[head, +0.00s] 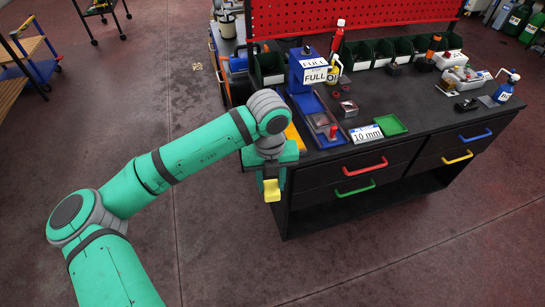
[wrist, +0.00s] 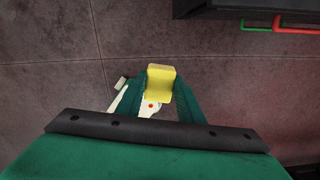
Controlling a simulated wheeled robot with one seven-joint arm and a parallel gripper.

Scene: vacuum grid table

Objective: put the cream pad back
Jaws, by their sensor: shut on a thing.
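The cream pad (head: 271,191), which looks yellow here, is a small block held between the fingers of my gripper (head: 270,180). It hangs in front of the left front corner of the black workbench (head: 345,160), out over the floor and below the bench top. In the wrist view the pad (wrist: 160,80) sits between the two green fingertips (wrist: 160,90), with its upper end beyond them. My gripper is shut on it. My wrist hides part of the bench's left edge.
On the bench are a blue tray (head: 308,106), a green tray (head: 391,124), a "10 mm" card (head: 366,134) and a blue box with a "FULL" sign (head: 314,76). Green bins line the back. Drawer handles (head: 364,168) stick out in front. The floor (head: 220,250) around my gripper is clear.

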